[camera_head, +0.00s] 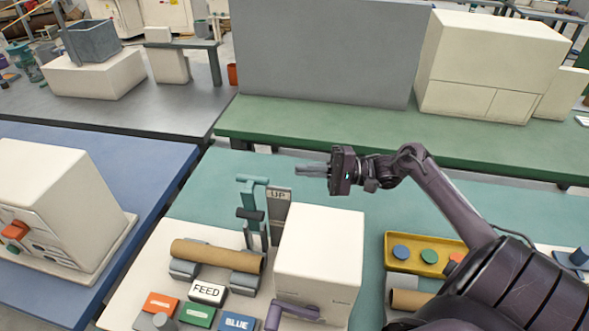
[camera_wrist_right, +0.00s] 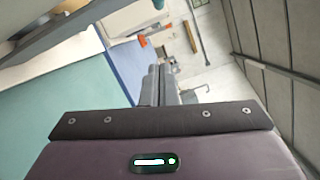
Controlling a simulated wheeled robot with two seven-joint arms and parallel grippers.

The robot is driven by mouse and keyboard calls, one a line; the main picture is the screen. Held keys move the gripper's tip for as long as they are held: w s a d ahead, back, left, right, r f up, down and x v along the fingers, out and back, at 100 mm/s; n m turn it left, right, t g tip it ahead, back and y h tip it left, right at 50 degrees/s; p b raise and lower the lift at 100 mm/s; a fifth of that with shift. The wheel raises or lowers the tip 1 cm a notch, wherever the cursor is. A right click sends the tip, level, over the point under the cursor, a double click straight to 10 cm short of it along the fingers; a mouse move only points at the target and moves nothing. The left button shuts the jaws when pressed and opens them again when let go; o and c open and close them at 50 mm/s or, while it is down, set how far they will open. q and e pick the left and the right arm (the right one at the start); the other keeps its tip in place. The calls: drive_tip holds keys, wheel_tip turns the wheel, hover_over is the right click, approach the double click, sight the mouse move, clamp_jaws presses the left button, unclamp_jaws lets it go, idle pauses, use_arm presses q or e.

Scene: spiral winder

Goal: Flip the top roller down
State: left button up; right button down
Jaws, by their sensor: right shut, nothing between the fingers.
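The winder's upright teal arm assembly (camera_head: 262,232) stands behind the brown cardboard tube. It has a teal crossbar (camera_head: 252,180) at its top and a dark short roller (camera_head: 250,214) lower down. A grey "UP" sign (camera_head: 279,196) is right beside it. The brown tube (camera_head: 217,255) lies across grey supports. My right gripper (camera_head: 312,170) is shut and empty, pointing left, above and to the right of the crossbar and apart from it. Its closed fingers (camera_wrist_right: 162,85) also show in the right wrist view. My left gripper is out of view.
A white machine box (camera_head: 320,250) with a purple crank (camera_head: 296,310) stands right of the arm assembly. FEED (camera_head: 208,292), green, blue and orange-red blocks sit in front. A yellow tray (camera_head: 428,254) with coloured discs is at right. A grey panel (camera_head: 325,50) stands behind.

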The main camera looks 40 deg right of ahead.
sight(253, 207)
drive_tip(key=w+a+r+p, duration=0.2)
drive_tip(key=a+p, duration=0.2)
drive_tip(key=a, duration=0.5)
drive_tip(key=shift+a+p, duration=0.3)
drive_tip(key=shift+a, duration=0.1)
drive_tip(key=shift+w+f, duration=0.1)
drive_tip(key=shift+w, duration=0.05)
